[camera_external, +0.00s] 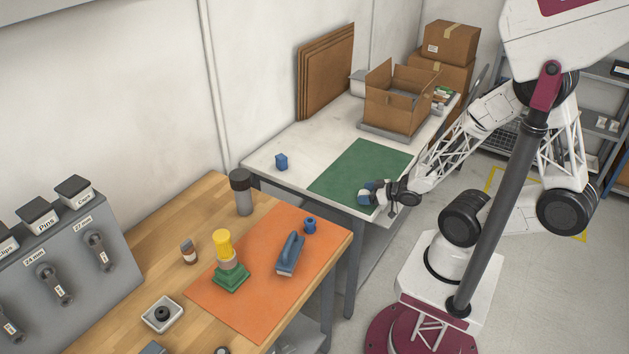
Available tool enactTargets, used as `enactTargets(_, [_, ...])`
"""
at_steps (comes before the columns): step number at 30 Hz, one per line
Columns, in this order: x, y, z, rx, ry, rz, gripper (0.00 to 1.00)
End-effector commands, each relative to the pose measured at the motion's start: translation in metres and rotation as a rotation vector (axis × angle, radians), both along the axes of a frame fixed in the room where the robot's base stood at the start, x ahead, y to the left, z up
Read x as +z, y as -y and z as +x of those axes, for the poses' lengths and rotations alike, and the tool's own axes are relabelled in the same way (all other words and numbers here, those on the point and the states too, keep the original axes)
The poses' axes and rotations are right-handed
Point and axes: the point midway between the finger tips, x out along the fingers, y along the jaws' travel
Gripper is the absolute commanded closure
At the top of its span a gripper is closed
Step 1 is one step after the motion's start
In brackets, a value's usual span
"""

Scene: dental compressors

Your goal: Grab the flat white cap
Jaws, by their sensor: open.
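My gripper (388,200) is open and hangs low over the front right part of the green mat (350,168) on the white table. Right at its fingers is a small blue-and-white item (368,193) with dark parts, partly covered by the gripper. I cannot tell whether its pale part is the flat white cap or whether the fingers touch it. No other flat white cap can be made out.
On the wooden bench, an orange mat (265,305) holds a yellow-topped green stand (229,262) and a blue-handled tool (290,255). A dark-lidded bottle (243,194) stands nearby.

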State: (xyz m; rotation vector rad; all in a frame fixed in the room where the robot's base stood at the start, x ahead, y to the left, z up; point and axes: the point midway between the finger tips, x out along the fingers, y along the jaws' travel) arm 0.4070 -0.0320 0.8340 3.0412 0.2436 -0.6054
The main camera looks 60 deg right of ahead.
Motion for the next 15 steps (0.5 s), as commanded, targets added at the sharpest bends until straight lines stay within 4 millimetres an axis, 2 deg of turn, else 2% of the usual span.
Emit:
enactTargets(5, [0.0001, 0.0000, 0.0000, 0.000, 0.000, 0.000, 0.19])
enactTargets(15, [0.0000, 0.0000, -0.0001, 0.000, 0.000, 0.000, 0.71])
